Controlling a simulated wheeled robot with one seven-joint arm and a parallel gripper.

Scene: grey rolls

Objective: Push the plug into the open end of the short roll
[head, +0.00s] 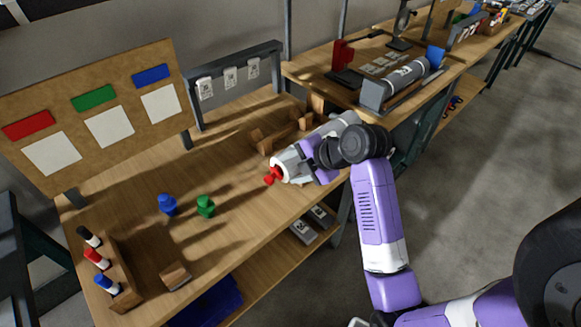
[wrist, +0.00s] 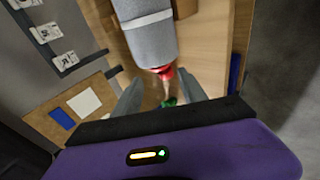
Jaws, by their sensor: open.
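The short grey roll (wrist: 147,38) with a white band lies along the wooden cradle (head: 268,139), partly hidden by my gripper and arm in the head view. The red plug (head: 272,177) is at the roll's near end, and its knob sticks out. It also shows in the wrist view (wrist: 162,73) against the roll's end; how deep it sits I cannot tell. My gripper (wrist: 160,93) is open, with its grey fingers apart, just off the plugged end. A blue plug (head: 167,204) and a green plug (head: 205,206) stand apart on the bench.
A wooden rack (head: 124,270) with several markers and a small wooden block (head: 174,276) are at the bench's front left. A pinboard (head: 85,105) and a tag rail (head: 233,58) stand behind. Another grey roll (head: 408,75) lies on the farther table. The bench's middle is largely clear.

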